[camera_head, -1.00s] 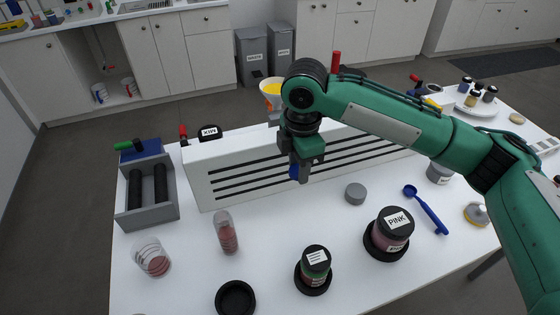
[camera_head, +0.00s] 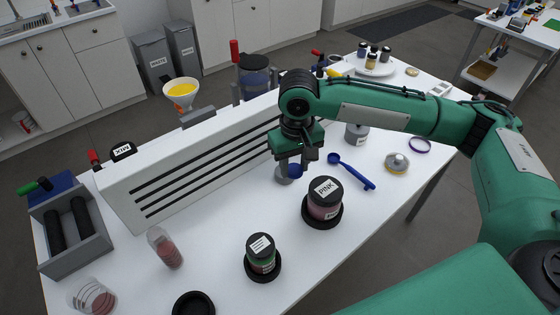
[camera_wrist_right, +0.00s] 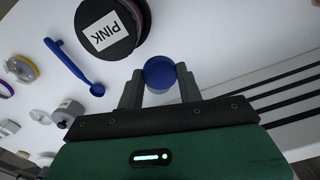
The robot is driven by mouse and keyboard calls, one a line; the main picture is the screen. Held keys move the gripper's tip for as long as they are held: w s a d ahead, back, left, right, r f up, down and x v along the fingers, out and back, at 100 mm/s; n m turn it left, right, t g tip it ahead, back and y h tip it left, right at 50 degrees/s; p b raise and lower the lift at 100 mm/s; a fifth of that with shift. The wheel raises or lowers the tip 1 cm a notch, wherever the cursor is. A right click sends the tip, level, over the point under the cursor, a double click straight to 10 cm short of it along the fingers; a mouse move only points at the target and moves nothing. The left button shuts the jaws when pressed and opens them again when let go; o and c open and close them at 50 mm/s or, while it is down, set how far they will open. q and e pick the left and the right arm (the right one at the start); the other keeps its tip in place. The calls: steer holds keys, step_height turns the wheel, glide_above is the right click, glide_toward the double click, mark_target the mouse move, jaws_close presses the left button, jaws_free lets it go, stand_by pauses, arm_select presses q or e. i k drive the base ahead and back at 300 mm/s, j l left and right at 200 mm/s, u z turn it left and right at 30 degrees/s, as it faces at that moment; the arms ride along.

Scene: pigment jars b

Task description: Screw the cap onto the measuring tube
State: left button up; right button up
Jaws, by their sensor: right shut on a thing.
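The measuring tube (camera_head: 166,248), clear with reddish powder in its lower part, stands on the white table at the left front in the head view. A round blue cap (camera_head: 296,170) is between the fingers of my right gripper (camera_head: 294,168), which is shut on it. The cap also shows between the fingertips in the right wrist view (camera_wrist_right: 159,70). The gripper is above the table, well to the right of the tube and behind the PINK jar (camera_head: 324,203). My left gripper is not in view.
A slotted white rack (camera_head: 170,190) stands behind.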

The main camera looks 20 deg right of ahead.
mark_target(158, 237)
steer(key=u, duration=1.2)
steer(key=k+l, duration=0.3)
steer(key=k, duration=0.2)
steer(key=k+l, duration=0.3)
steer(key=k, duration=0.2)
